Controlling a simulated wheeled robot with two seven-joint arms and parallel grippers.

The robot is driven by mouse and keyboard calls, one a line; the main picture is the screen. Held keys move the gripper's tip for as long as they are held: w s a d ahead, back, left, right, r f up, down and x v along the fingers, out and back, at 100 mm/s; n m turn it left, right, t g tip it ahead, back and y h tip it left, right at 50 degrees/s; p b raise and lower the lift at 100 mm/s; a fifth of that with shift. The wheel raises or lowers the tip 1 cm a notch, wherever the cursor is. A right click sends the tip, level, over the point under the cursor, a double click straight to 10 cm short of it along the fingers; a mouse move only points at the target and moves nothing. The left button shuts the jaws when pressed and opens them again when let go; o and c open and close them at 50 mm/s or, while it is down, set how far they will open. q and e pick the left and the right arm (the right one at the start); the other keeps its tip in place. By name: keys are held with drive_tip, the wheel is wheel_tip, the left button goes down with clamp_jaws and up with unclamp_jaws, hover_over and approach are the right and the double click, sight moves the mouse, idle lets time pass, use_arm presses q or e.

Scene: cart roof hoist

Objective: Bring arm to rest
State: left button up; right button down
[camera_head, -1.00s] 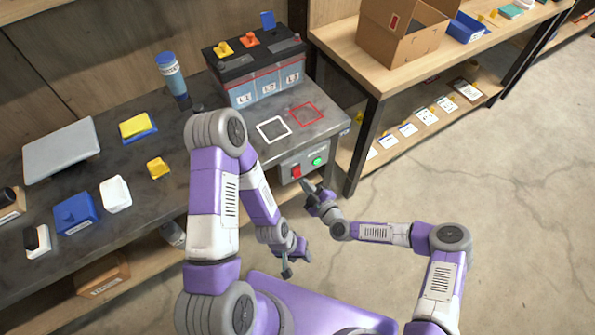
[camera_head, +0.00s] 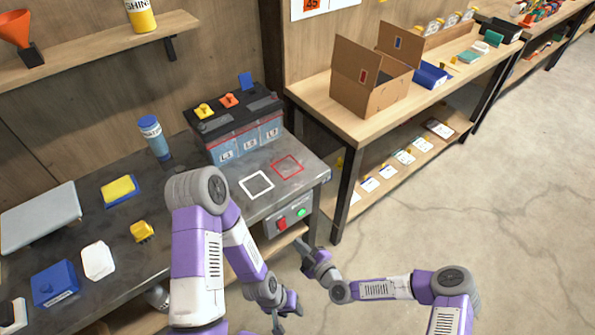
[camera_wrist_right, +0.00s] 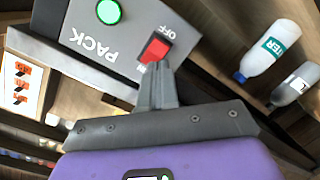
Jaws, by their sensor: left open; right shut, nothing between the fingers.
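My right gripper (camera_head: 303,247) is shut and empty, just in front of the control box (camera_head: 292,219) under the bench's front edge. In the right wrist view its closed fingers (camera_wrist_right: 162,80) point at the red OFF switch (camera_wrist_right: 155,48); I cannot tell whether they touch it. The green button (camera_wrist_right: 109,12) beside it is lit, by the word PACK. My left gripper (camera_head: 279,318) is open and empty, low in the head view, in front of the bench and apart from everything. Its arm hides part of the bench.
The dark bench (camera_head: 215,265) holds a battery pack (camera_head: 240,140), a blue bottle (camera_head: 154,138), a yellow sponge (camera_head: 118,188) and small boxes. White and red squares mark its top. A wooden table (camera_head: 330,98) with a cardboard box (camera_head: 372,88) stands right. The floor at right is clear.

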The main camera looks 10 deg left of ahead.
use_arm(q)
wheel_tip(320, 180, up, 2)
drive_tip(key=shift+r+p, duration=0.1)
drive_tip(key=shift+p, duration=1)
use_arm(e)
drive_tip(key=s+d+f+m+g+h, duration=0.1)
drive_tip(key=s+d+m+g+h, duration=0.7)
drive_tip(key=s+d+m, duration=1.1)
drive_tip(key=d+m+g, duration=0.1)
drive_tip(key=d+m, duration=0.1)
drive_tip(key=m, duration=0.1)
drive_tip(key=shift+s+d+f+g+h, duration=0.15)
drive_tip(key=shift+s+f+g+h, duration=0.15)
drive_tip(key=shift+s, duration=0.05)
use_arm(q)
drive_tip(key=shift+c, duration=0.3)
